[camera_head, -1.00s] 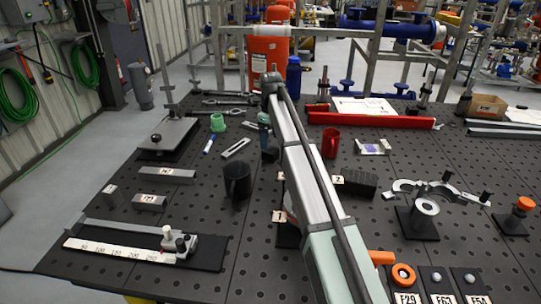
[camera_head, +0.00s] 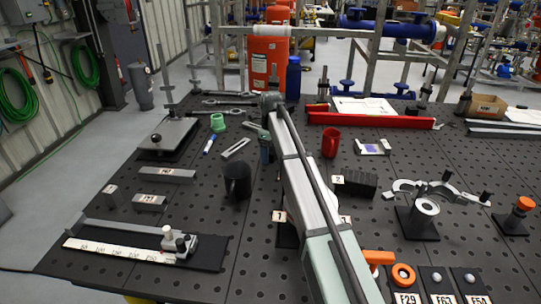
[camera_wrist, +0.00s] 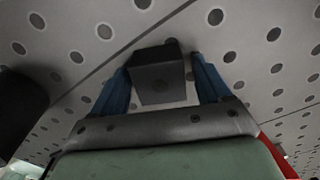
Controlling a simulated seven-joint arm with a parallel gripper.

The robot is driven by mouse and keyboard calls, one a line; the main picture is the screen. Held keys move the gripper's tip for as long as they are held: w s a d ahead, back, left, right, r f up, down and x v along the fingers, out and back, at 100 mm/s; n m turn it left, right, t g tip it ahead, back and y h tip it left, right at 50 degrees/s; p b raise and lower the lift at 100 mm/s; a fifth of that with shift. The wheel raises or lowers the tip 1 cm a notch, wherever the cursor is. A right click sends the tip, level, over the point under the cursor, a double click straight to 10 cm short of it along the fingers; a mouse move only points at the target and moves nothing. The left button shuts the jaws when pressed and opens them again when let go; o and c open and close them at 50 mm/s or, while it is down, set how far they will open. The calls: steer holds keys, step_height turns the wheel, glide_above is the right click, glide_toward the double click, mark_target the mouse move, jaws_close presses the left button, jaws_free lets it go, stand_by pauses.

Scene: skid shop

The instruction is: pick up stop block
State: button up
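A small dark grey block, which I take to be the stop block, shows in the wrist view (camera_wrist: 157,78) between the two blue fingers of my gripper (camera_wrist: 160,88). The fingers stand on either side of it. A gap shows between the block and the right finger, so the gripper looks open. In the head view my gripper (camera_head: 265,146) is low over the perforated table, right of and behind the black mug, and my arm hides most of the block.
The black mug (camera_head: 238,180) stands close to my gripper. A slotted bar (camera_head: 236,148) and green cup (camera_head: 217,122) lie to its left. A red mug (camera_head: 331,142) and a ribbed dark block (camera_head: 354,184) are on the right. Bare table (camera_head: 205,195) lies left of the black mug.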

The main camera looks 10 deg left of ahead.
steer(key=c, duration=1.2)
steer(key=shift+r, duration=0.1)
